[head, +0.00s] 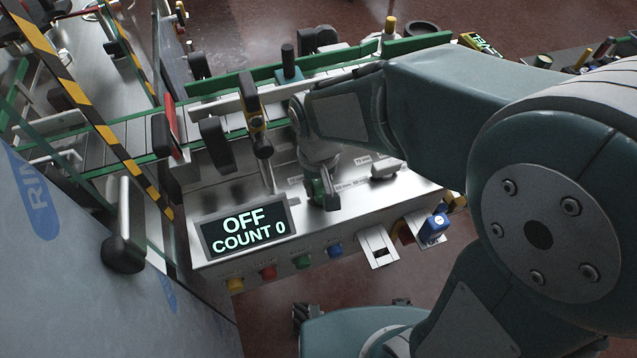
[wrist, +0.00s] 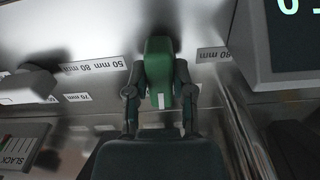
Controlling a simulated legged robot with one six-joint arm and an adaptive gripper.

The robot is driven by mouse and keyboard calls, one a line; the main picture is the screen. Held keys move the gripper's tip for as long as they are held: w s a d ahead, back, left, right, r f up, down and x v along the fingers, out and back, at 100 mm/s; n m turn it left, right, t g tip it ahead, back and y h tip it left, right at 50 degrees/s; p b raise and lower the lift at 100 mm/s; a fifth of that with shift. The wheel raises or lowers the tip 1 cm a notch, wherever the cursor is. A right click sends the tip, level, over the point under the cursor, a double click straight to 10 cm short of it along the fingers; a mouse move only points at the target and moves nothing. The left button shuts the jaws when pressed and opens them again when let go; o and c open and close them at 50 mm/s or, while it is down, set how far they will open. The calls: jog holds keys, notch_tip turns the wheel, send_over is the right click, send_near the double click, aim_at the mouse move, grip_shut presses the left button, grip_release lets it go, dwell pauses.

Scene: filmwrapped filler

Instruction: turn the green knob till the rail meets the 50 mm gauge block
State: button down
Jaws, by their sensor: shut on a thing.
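The green knob (wrist: 158,62) stands out from the steel panel in the wrist view, a small white mark on its near end. My gripper (wrist: 159,92) is shut on it, one finger on each side. In the head view the gripper (head: 325,193) is low over the steel panel and hides most of the knob. A label strip (wrist: 95,66) reading 50 mm and 80 mm is left of the knob. A green rail (head: 345,58) runs along the conveyor behind my arm. I cannot make out the 50 mm gauge block or its gap to the rail.
A display (head: 245,228) reads OFF, COUNT 0. Several coloured buttons, including a red one (head: 268,272), line the panel's front. A grey block-like part (wrist: 28,84) is left of the knob. Black-handled posts (head: 255,115) and a striped bar (head: 95,110) stand to the left.

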jog(key=m, duration=0.4)
jog(key=shift+a+m, duration=0.15)
jog(key=shift+m, duration=0.15)
jog(key=m, duration=0.4)
jog(key=shift+m, duration=0.3)
jog(key=m, duration=0.4)
jog(key=shift+w+a+m, duration=0.1)
jog(key=shift+a+m, duration=0.05)
jog(key=shift+m, duration=0.15)
jog(key=shift+w+m, duration=0.1)
jog(key=shift+m, duration=1.5)
jog(key=shift+c, duration=2.4)
grip_release()
jog(key=shift+a, duration=0.1)
